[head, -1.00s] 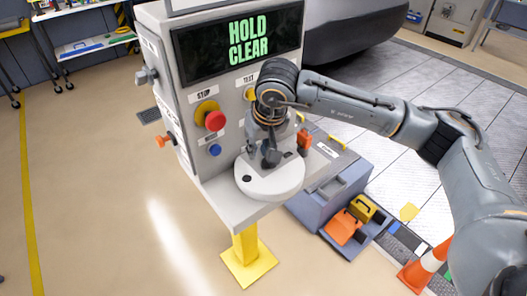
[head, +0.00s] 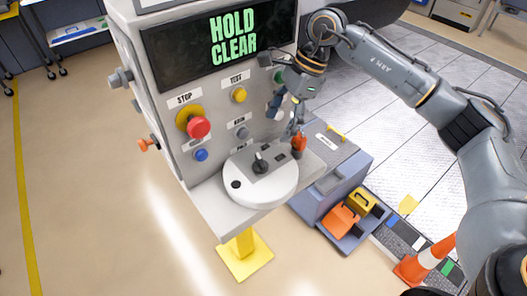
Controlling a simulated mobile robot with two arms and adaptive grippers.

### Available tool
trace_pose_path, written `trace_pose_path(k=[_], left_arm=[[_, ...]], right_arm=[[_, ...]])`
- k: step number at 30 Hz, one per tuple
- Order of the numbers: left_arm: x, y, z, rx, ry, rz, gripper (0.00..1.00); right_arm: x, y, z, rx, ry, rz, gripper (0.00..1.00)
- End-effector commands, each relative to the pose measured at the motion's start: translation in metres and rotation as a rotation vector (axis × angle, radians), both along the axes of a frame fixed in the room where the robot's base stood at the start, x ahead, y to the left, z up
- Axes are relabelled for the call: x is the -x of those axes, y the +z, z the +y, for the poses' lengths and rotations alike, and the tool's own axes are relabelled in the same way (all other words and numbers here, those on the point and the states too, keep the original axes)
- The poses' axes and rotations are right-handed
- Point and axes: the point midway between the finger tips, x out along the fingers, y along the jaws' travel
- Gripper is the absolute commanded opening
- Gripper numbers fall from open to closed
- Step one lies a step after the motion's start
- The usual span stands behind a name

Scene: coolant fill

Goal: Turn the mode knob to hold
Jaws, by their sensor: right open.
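The control console (head: 160,110) stands in the middle of the head view, with a dark display (head: 232,38) reading "HOLD CLEAR" in green. My right gripper (head: 285,118) is open and empty, above and to the right of the knob, near the console's front panel. My left gripper is not in view.
The panel carries a red stop button (head: 199,127), a yellow button (head: 239,94) and a blue button (head: 201,155). An orange handle (head: 298,144) is close below my right gripper. A blue-grey cabinet (head: 338,175) stands to the right.

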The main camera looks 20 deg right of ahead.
Motion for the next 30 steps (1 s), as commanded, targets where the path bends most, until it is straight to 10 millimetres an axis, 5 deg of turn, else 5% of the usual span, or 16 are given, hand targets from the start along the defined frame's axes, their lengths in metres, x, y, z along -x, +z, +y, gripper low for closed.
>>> trace_pose_path(k=[15,29,30], left_arm=[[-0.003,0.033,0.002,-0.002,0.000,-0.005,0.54],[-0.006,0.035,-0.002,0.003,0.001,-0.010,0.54],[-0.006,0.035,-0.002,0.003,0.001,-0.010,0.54]], right_arm=[[0.002,-0.089,0.038,0.001,0.003,0.000,0.72],[0.002,-0.102,0.043,0.001,0.004,-0.003,0.72],[0.002,-0.102,0.043,0.001,0.004,-0.003,0.64]])
